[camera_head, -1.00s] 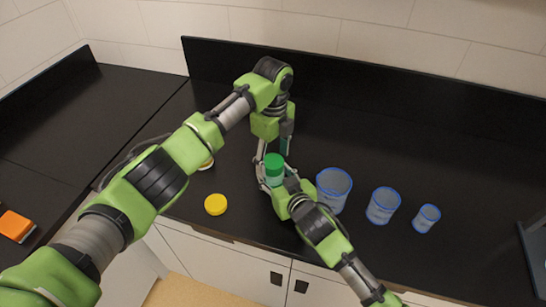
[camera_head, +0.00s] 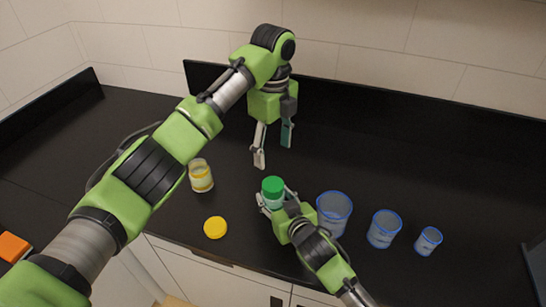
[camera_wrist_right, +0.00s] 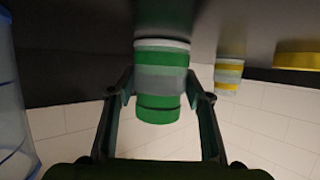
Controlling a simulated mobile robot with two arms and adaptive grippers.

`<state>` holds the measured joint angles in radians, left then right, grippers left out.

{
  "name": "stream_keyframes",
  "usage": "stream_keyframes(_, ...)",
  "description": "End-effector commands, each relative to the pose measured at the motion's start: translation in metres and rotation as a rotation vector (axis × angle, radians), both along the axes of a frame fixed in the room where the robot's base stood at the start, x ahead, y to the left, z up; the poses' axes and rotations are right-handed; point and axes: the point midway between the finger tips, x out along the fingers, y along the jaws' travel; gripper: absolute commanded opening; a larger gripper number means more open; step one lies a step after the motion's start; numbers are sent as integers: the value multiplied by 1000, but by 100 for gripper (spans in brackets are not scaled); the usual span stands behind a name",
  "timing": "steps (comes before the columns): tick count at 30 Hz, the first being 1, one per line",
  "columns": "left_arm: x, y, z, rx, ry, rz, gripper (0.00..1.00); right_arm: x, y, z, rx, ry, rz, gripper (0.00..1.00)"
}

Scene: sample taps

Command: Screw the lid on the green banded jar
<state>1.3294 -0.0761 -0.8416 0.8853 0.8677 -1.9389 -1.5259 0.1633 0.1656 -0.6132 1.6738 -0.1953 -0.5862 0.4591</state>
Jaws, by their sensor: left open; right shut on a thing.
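The green banded jar (camera_wrist_right: 160,78) stands on the counter with its green lid (camera_head: 273,185) on top; I cannot tell how tight the lid is. The right wrist view is upside down and shows the lid (camera_wrist_right: 158,110) below the glass. My right gripper (camera_head: 272,202) is shut around the jar's body from the front, its fingers on both sides. My left gripper (camera_head: 272,154) is open and empty, pointing down, above and apart from the lid.
A yellow banded jar (camera_head: 201,178) stands open to the left, its yellow lid (camera_head: 215,227) lying in front. Blue-rimmed beakers, large (camera_head: 333,213), medium (camera_head: 384,229) and small (camera_head: 428,241), stand to the right. The counter (camera_head: 420,170) behind them is clear.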

Motion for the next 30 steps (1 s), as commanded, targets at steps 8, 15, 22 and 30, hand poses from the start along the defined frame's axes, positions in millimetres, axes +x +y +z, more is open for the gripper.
stream_keyframes(8, 0, 0, 1, 1, 1, 0, 61, 0, 0, 0, 0, 1, 0, 0)
stream_keyframes(15, 0, 0, 1, 1, 1, 0, 61, 0, 0, 0, 0, 0, 0, 66)
stream_keyframes(22, 0, 0, 1, 1, 1, 0, 61, -2, -1, 1, 0, 0, 0, 66)
stream_keyframes(30, 0, 0, 1, 1, 1, 0, 61, -28, -11, 12, 0, 1, 0, 66)
